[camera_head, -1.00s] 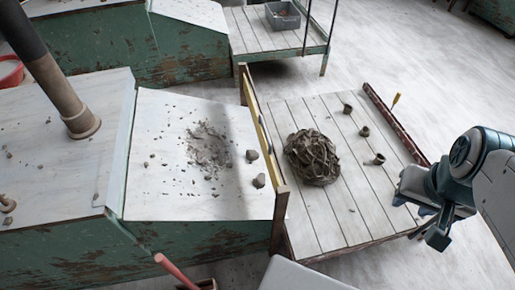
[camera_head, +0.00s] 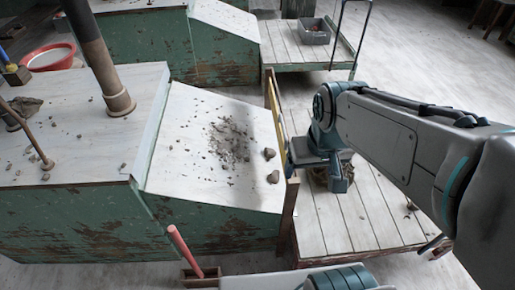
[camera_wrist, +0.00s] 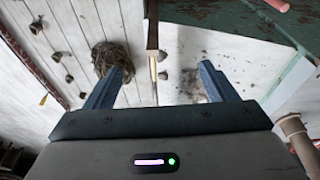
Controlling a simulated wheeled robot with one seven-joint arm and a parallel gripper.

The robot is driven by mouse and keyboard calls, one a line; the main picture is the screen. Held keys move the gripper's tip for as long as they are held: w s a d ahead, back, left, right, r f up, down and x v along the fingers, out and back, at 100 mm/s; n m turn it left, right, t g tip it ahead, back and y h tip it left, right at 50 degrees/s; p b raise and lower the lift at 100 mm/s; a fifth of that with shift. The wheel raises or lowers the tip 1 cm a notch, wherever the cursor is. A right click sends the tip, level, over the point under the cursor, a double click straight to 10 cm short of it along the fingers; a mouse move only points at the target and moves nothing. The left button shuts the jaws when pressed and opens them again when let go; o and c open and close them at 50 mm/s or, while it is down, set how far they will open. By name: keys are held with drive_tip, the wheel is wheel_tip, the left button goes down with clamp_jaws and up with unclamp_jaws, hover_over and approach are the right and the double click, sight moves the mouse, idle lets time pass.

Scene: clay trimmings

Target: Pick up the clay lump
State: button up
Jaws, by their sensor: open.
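Two small grey-brown clay lumps lie near the right edge of the sloped white board: the farther clay lump (camera_head: 270,153) and the nearer clay lump (camera_head: 274,177). In the wrist view two small lumps show between my fingers, one (camera_wrist: 162,56) and another (camera_wrist: 162,75) beside the upright divider. I cannot tell which lump the task names. My gripper (camera_head: 320,168) is open and empty, right of the board and its divider, above the slatted platform. Its two blue fingers (camera_wrist: 166,70) show in the wrist view. It appears apart from both lumps.
A tangled heap of clay trimmings (camera_wrist: 107,57) lies on the slatted platform (camera_head: 318,220), mostly hidden by my gripper in the head view. A thin yellow-edged divider (camera_head: 276,115) stands between board and platform. Crumbs (camera_head: 230,140) are scattered on the board. A post (camera_head: 100,60) rises left.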

drive_tip(key=w+a+f+n+g+b, duration=0.1)
drive_tip(key=w+f+n+b, duration=0.3)
drive_tip(key=w+f, duration=0.5)
drive_tip(key=n+t+h+b, duration=0.2)
drive_tip(key=n+h+b, duration=0.5)
drive_tip(key=n+b, duration=0.55)
approach(272, 176)
drive_tip(key=shift+n, duration=0.85)
drive_tip(key=b+x, duration=0.1)
drive_tip(key=x, duration=0.9)
drive_tip(key=shift+d+f, duration=0.1)
drive_tip(key=c, duration=1.2)
